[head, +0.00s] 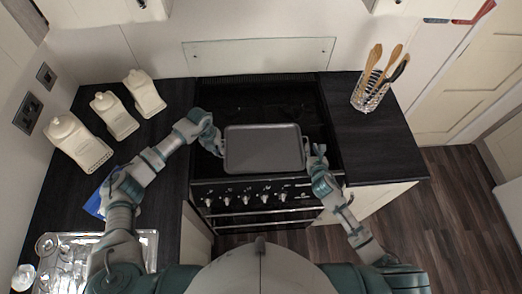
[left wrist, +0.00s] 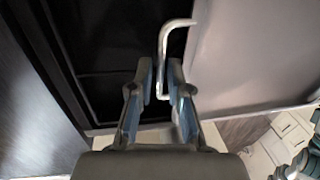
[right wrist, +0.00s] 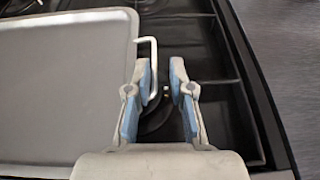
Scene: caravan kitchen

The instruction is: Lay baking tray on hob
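The grey rectangular baking tray (head: 263,149) is over the front middle of the black hob (head: 262,97) in the head view, looking level. I cannot tell whether its underside touches the hob. My left gripper (head: 213,143) is at the tray's left end; in the left wrist view its fingers (left wrist: 161,85) stand apart on either side of the tray's wire handle (left wrist: 164,50). My right gripper (head: 317,160) is at the right end. In the right wrist view its fingers (right wrist: 162,85) are apart, with the other handle (right wrist: 153,60) close to the left finger.
Three white canisters (head: 115,114) stand on the left counter, with a blue item (head: 95,204) and a metal tray of glasses (head: 150,240) nearer me. A utensil holder (head: 369,97) stands on the right counter. Oven knobs (head: 238,200) line the cooker front.

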